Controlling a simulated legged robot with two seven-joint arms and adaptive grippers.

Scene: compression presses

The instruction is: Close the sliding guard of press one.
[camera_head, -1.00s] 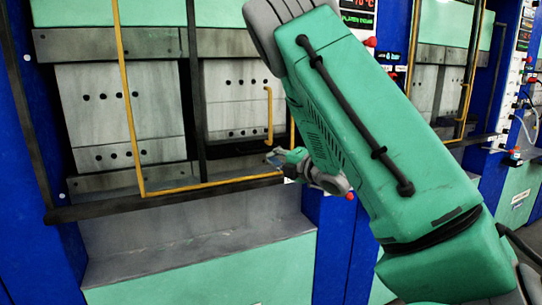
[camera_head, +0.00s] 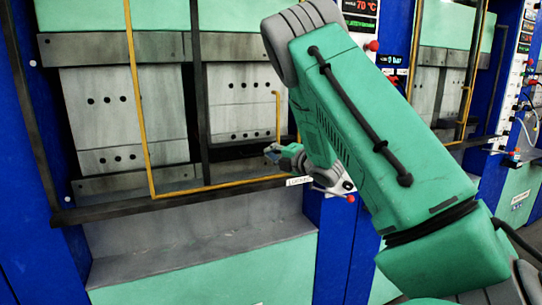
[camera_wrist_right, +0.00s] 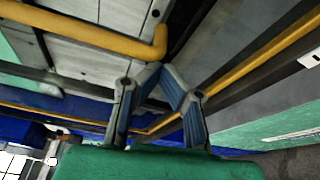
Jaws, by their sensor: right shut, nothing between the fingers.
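The sliding guard (camera_head: 139,120) of the near press is a thin yellow frame across the press opening. Its left upright stands right of the opening's left edge, so a strip there is uncovered. Its yellow handle (camera_head: 278,112) is a vertical bar on the right part; in the right wrist view the handle (camera_wrist_right: 110,38) ends in a bend just beyond the fingers. My right gripper (camera_head: 271,150) is shut and empty by the handle's lower end. In the right wrist view its fingertips (camera_wrist_right: 160,74) meet; I cannot tell whether they touch the handle. My left gripper is out of view.
A dark bottom rail (camera_head: 100,210) runs under the guard, above a grey ledge (camera_head: 200,240). A control panel with a display (camera_head: 360,22) and a red knob (camera_head: 374,45) stands behind my right arm. Another press (camera_head: 438,85) stands farther right.

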